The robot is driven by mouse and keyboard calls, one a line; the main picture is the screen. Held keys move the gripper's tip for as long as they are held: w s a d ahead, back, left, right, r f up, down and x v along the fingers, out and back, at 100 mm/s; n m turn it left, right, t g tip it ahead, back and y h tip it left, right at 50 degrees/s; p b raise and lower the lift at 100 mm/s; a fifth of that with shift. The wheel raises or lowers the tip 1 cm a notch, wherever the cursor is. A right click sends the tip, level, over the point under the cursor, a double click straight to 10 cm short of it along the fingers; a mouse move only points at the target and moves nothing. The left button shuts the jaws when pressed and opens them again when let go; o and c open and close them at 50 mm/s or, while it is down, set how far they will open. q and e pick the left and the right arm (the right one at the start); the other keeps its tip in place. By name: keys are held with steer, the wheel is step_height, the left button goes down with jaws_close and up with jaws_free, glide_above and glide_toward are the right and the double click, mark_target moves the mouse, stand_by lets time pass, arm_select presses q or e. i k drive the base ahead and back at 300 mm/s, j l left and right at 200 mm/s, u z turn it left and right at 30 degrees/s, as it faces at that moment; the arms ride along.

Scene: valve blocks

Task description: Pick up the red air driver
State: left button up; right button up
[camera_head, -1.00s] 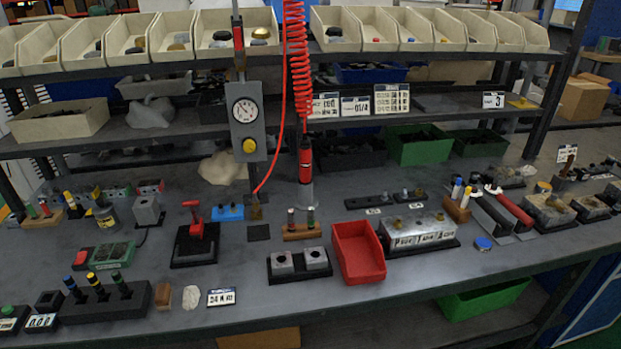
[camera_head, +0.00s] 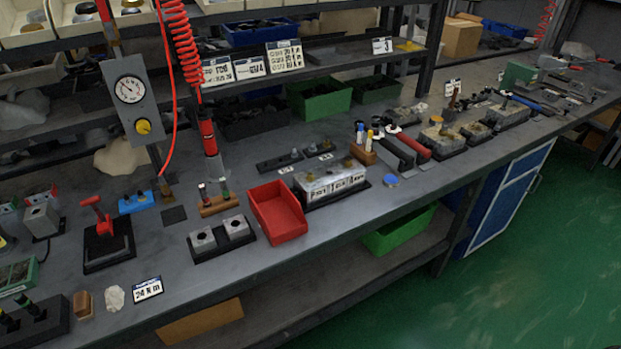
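The red air driver (camera_head: 208,138) is a red cylinder with a dark band. It hangs upright at the end of a red coiled hose (camera_head: 180,45), above the back of the grey workbench (camera_head: 225,278). A pale grey piece shows directly below its lower end. Neither of my grippers is in view, and nothing is seen holding the driver.
A grey gauge box (camera_head: 138,105) hangs left of the driver. A red T-handled tool (camera_head: 98,216) stands on a black base at left. An empty red tray (camera_head: 278,212) and valve blocks (camera_head: 330,183) sit in front. Green floor (camera_head: 520,265) is clear at right.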

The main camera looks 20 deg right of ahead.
mark_target(203, 115)
steer(key=i+j+z, duration=0.2)
steer(key=z, duration=0.2)
steer(key=i+j+z, duration=0.15)
steer(key=j+z, duration=0.25)
